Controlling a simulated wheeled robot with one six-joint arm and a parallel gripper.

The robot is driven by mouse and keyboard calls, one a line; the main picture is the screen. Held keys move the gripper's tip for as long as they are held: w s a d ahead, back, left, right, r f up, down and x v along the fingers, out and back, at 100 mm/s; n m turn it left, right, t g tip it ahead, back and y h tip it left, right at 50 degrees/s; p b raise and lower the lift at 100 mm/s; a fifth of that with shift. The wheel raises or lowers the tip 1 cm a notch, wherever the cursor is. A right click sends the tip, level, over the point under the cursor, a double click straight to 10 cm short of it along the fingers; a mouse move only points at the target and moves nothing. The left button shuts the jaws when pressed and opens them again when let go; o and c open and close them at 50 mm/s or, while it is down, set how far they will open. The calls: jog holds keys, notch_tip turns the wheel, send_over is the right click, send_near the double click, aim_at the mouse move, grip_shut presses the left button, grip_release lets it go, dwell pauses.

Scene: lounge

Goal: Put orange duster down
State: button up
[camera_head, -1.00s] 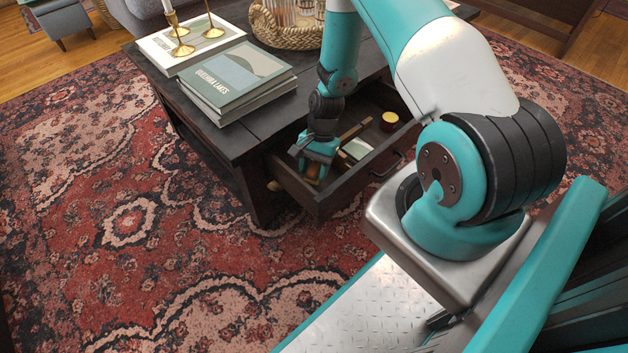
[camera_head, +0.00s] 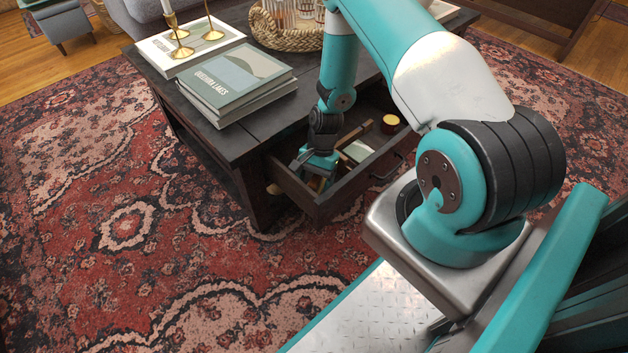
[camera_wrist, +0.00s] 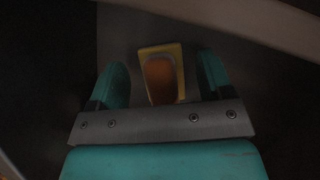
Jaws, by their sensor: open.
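In the wrist view the orange duster (camera_wrist: 160,80) shows as an orange oval on a yellow piece. It lies between the two teal fingers of my gripper (camera_wrist: 161,85), with a gap on each side. My gripper is open. In the head view my gripper (camera_head: 314,171) is down inside the open drawer (camera_head: 345,193) of the dark coffee table, at its left end. The duster is mostly hidden by my gripper in the head view.
The drawer also holds a small red pot with a yellow top (camera_head: 390,122), a wooden stick (camera_head: 356,133) and a pale flat item (camera_head: 357,151). Books (camera_head: 238,85), candlesticks (camera_head: 179,42) and a woven tray (camera_head: 287,37) stand on the tabletop. The patterned rug (camera_head: 120,240) is clear.

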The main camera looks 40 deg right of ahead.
jog(key=shift+r, duration=0.1)
jog(key=p+v, duration=0.4)
jog(key=v, duration=0.8)
jog(key=w+a+r+n, duration=0.2)
jog(key=a+r+n, duration=0.45)
jog(key=r, duration=0.65)
jog(key=s+a+r+n+t, duration=0.1)
jog(key=s+a+r+n, duration=0.35)
jog(key=a+r, duration=0.35)
jog(key=s+a+r+n+t, duration=0.1)
jog(key=s+a+r+n, duration=0.35)
jog(key=a+r, duration=0.35)
jog(key=s+a+r+n, duration=0.2)
jog(key=s+r+n, duration=0.3)
jog(key=s, duration=0.5)
jog(key=shift+s+a+r, duration=0.2)
jog(key=shift+s+r, duration=0.2)
jog(key=shift+r, duration=0.2)
